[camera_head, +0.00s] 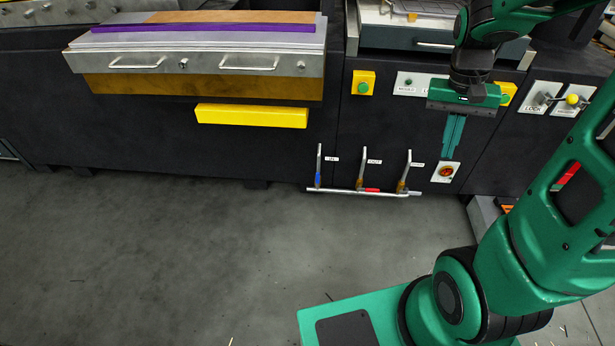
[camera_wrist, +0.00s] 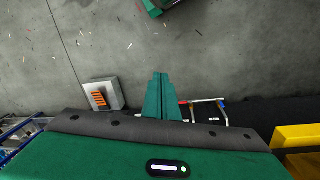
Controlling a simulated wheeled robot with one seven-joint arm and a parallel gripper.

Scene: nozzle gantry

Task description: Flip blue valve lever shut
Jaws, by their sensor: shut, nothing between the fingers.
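The blue valve lever (camera_head: 318,178) is the leftmost of three levers on a low pipe, at the foot of the dark machine front in the head view. Its grey handle points straight up, with blue at its lower end. In the wrist view a small blue spot (camera_wrist: 221,99) shows at the far end of the pipe. My green gripper (camera_head: 448,155) points down, to the right of all three levers and well apart from the blue one. Its fingers (camera_wrist: 160,75) are shut together with nothing between them.
Two orange-brown levers (camera_head: 362,170) (camera_head: 403,172) stand upright right of the blue one, on the same pipe (camera_head: 340,192). A red rotary switch (camera_head: 446,172) shows just below my fingers. A yellow bar (camera_head: 252,116) juts out at upper left. The grey floor (camera_head: 200,260) in front is open.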

